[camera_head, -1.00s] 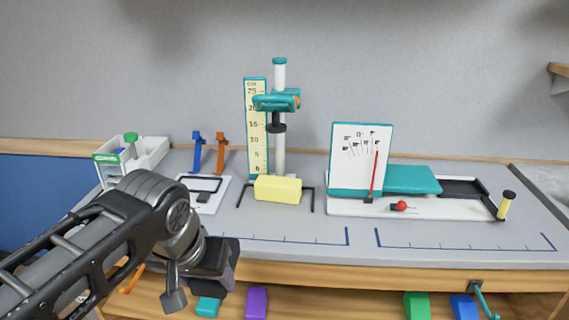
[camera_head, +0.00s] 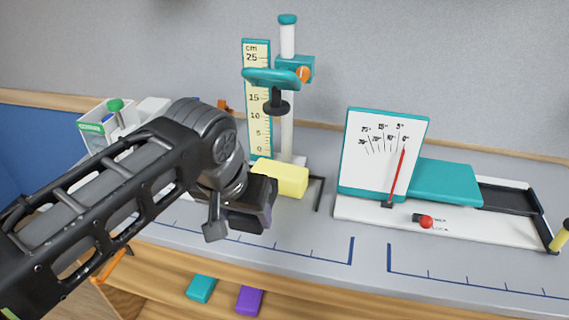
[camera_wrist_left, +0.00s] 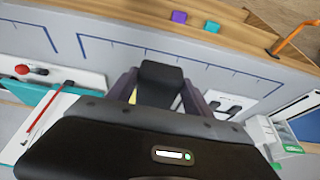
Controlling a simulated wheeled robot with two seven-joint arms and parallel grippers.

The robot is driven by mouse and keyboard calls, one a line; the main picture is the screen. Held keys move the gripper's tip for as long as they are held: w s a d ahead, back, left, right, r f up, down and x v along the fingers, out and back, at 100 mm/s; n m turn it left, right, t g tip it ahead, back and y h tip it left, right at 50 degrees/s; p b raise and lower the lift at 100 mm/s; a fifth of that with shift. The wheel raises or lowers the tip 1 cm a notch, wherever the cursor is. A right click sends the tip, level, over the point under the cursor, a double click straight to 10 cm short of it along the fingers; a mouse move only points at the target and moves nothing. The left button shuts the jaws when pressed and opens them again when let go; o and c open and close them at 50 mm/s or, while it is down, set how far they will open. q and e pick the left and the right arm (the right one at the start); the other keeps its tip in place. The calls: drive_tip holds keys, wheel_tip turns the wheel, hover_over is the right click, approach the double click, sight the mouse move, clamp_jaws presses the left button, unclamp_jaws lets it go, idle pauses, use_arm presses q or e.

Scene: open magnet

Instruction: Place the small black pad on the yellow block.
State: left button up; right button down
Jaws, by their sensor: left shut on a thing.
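The yellow block (camera_head: 282,178) sits on the grey bench below the teal stand, partly hidden by my left gripper. My left gripper (camera_head: 245,208) is in front of its left end in the head view. In the left wrist view the fingers (camera_wrist_left: 160,95) are shut on a small black pad (camera_wrist_left: 160,78), which lies between them. A sliver of yellow block (camera_wrist_left: 133,96) shows beside the pad, beyond the fingers. I cannot tell the height of the pad above the block. My right gripper is not in view.
A teal clamp stand (camera_head: 287,120) and a cm ruler (camera_head: 257,105) rise behind the block. A black wire bracket (camera_head: 319,190) stands at its right. A white dial board (camera_head: 383,155) with a teal slab (camera_head: 445,183) is further right.

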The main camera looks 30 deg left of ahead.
use_arm(q)
drive_tip(key=shift+w, duration=0.1)
drive_tip(key=p, duration=0.4)
approach(273, 167)
drive_tip(key=s+d, duration=0.2)
drive_tip(key=d, duration=0.1)
drive_tip(key=shift+w+a+f, duration=0.15)
drive_tip(key=shift+a+f, duration=0.15)
drive_tip(key=shift+f, duration=0.25)
drive_tip(key=x, duration=0.1)
drive_tip(key=p+x, duration=0.1)
drive_tip(key=x, duration=0.1)
drive_tip(key=shift+d+f, duration=0.1)
drive_tip(key=shift+f, duration=0.25)
